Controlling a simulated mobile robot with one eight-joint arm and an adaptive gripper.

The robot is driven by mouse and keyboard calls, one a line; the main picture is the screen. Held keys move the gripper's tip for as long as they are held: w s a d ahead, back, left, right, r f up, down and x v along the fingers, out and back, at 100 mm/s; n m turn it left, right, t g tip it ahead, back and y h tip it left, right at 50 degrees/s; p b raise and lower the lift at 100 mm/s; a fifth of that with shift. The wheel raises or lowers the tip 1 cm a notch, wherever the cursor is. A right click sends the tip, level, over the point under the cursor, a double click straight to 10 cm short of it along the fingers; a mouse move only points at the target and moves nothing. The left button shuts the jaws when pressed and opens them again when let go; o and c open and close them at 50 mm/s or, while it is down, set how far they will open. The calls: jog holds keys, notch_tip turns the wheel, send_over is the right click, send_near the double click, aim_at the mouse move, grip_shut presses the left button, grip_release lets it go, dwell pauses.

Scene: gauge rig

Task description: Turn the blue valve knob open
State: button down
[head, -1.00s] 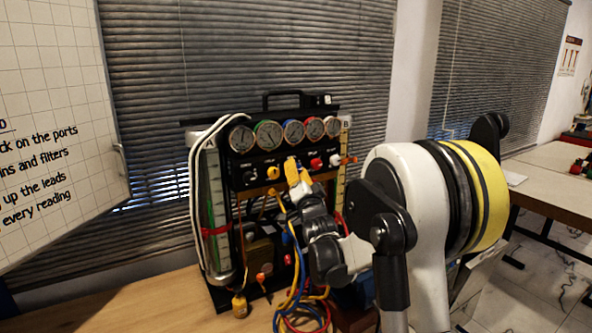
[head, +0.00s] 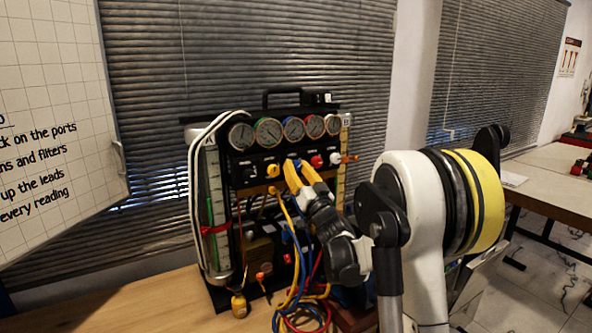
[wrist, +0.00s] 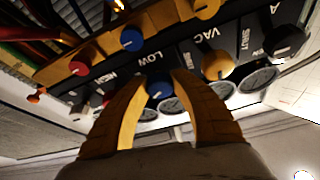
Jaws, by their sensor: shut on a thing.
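The blue valve knob (wrist: 159,89) is on the black panel, by the LOW label, in the wrist view, which looks upside down. My gripper (wrist: 161,76) has its two yellow fingers on either side of this knob and is shut on it. In the head view my gripper (head: 298,165) reaches the panel's knob row from the lower right. There its fingers cover most of the blue knob. The knob's pointer cannot be made out.
A yellow knob (wrist: 217,65) and a red knob (head: 316,161) flank the blue one closely. Several gauges (head: 268,131) sit above the row. Another blue fitting (wrist: 131,40) is on the orange-yellow bar. Coloured hoses (head: 300,295) hang below my gripper.

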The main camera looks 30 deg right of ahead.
jog(key=n+y, duration=0.2)
jog(key=n, duration=0.2)
jog(key=n+y, duration=0.3)
jog(key=n, duration=0.2)
jog(key=shift+d+r+n, duration=0.1)
jog(key=shift+n, duration=0.2)
jog(key=n+g+y+p, duration=0.1)
jog(key=n, duration=0.2)
jog(key=n+g+y, duration=0.1)
jog(key=n+y, duration=0.1)
jog(key=n, duration=0.2)
jog(key=shift+p, duration=0.35)
jog(key=shift+n+y, duration=0.3)
jog(key=c, duration=1.1)
grip_release()
jog(key=shift+o, duration=0.2)
jog(key=v, duration=1.2)
jog(key=shift+r+g, duration=0.2)
jog(key=shift+g, duration=0.1)
jog(key=shift+s, duration=0.1)
